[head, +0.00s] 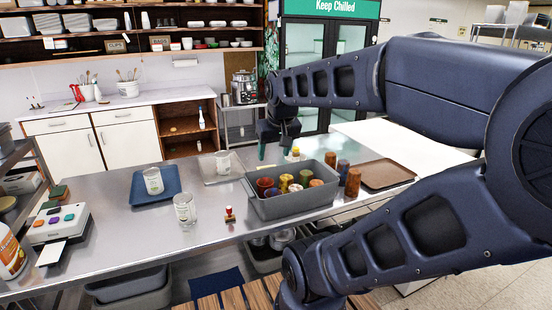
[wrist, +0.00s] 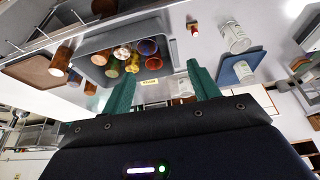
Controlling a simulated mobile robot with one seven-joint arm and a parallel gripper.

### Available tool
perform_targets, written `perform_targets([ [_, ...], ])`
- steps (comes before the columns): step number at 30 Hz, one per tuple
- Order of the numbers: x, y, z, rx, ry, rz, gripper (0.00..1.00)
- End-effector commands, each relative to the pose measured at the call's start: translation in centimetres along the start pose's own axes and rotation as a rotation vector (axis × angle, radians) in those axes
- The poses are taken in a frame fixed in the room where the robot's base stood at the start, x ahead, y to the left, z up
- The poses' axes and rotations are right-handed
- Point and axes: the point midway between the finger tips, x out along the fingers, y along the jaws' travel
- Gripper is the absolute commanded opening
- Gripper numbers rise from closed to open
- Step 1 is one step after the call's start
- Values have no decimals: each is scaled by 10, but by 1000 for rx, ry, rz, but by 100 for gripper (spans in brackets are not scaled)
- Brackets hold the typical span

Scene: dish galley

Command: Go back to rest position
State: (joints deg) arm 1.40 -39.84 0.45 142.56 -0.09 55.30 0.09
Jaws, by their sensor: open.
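My gripper (head: 276,152) is open, with two green fingers pointing down, and it is empty. It hangs over the far side of the steel table (head: 140,215), behind the grey bin (head: 291,207). In the wrist view, the gripper (wrist: 160,75) shows its fingers apart, with the bin (wrist: 95,40) beyond them. The bin holds several red, yellow, green and brown cups. A small yellow item (wrist: 152,83) shows between the fingers; I cannot tell its height relative to them.
A blue tray (head: 143,194) holds a labelled glass jar; another jar (head: 185,210) and a red stamp (head: 229,215) stand nearby. A button device (head: 58,222) is at left.

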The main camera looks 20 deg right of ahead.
Motion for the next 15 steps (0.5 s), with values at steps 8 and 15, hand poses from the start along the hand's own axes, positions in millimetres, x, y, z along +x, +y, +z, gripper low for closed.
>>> perform_targets([
  [8, 4, -4, 26, -17, 17, -12, 60],
  [15, 4, -4, 25, -17, 17, -12, 60],
])
